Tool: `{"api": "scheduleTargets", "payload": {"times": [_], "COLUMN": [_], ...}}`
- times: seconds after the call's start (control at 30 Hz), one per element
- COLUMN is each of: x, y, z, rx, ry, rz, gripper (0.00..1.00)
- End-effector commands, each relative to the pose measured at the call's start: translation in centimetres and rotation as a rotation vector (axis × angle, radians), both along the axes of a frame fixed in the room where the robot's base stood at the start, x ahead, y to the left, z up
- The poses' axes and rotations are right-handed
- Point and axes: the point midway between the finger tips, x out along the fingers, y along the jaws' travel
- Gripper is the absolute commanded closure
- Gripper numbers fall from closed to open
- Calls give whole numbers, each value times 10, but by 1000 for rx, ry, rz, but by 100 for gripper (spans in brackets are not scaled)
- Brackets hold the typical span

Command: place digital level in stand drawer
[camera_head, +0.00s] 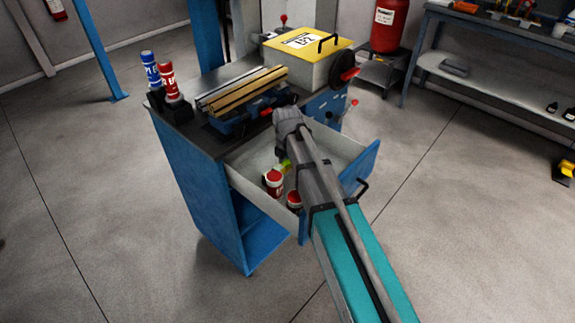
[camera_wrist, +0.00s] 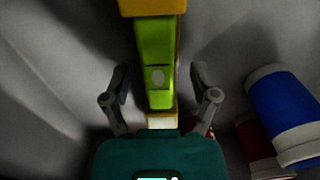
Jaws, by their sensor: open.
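The digital level (camera_wrist: 155,60) is a lime-green bar with orange edges. In the wrist view it runs up the middle of the picture, between the two fingers of my gripper (camera_wrist: 160,84). The fingers are open, with a gap on each side of the bar. In the head view only a small yellow-green piece of it (camera_head: 284,164) shows inside the pulled-out stand drawer (camera_head: 247,163). My arm hides the rest there, and my gripper too. Whether the level rests fully on the drawer floor, I cannot tell.
Red-and-white cans (camera_head: 273,183) stand in the drawer near its front. A blue-and-white can (camera_wrist: 283,105) is close to the right finger. The blue stand (camera_head: 205,185) carries metal bars (camera_head: 243,90), spray cans (camera_head: 170,82) and a yellow-topped box (camera_head: 303,62).

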Motion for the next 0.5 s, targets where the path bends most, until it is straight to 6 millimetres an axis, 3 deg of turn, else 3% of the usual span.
{"api": "scheduleTargets", "payload": {"times": [0.5], "x": [0], "y": [0], "z": [11], "rx": [0], "ry": [0], "rz": [0], "gripper": [23]}}
